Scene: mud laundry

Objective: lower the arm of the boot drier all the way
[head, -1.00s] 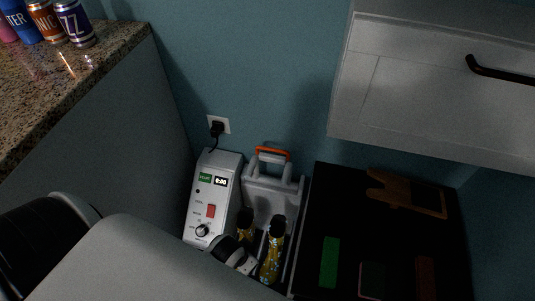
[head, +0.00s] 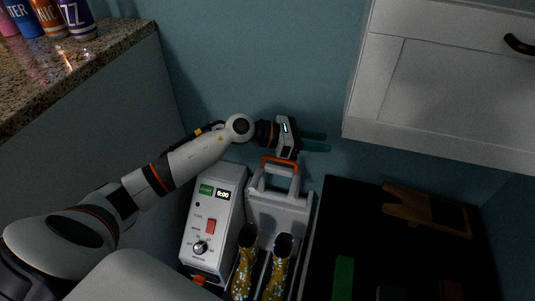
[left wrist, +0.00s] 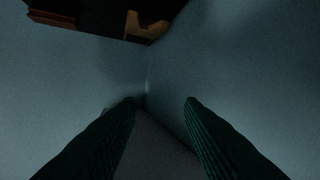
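The boot drier has a white control box (head: 214,224) with a display, a red switch and a dial. Beside it stands its grey arm (head: 281,205), raised, with an orange handle (head: 270,159) at the top. A pair of yellow patterned boots (head: 279,269) stands in front of the arm. My left gripper (head: 314,142) is at the handle's top end in the head view, fingers pointing right, apart and empty. I cannot tell whether it touches the handle. The left wrist view shows both fingers (left wrist: 162,103) spread with nothing between them. My right gripper is not in view.
A granite counter (head: 75,75) with several cans is at the left. A white cabinet (head: 440,90) hangs at the upper right. A dark surface (head: 370,215) at the right holds a wooden piece (head: 425,211) and a green block (head: 343,277). A blue wall is close behind.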

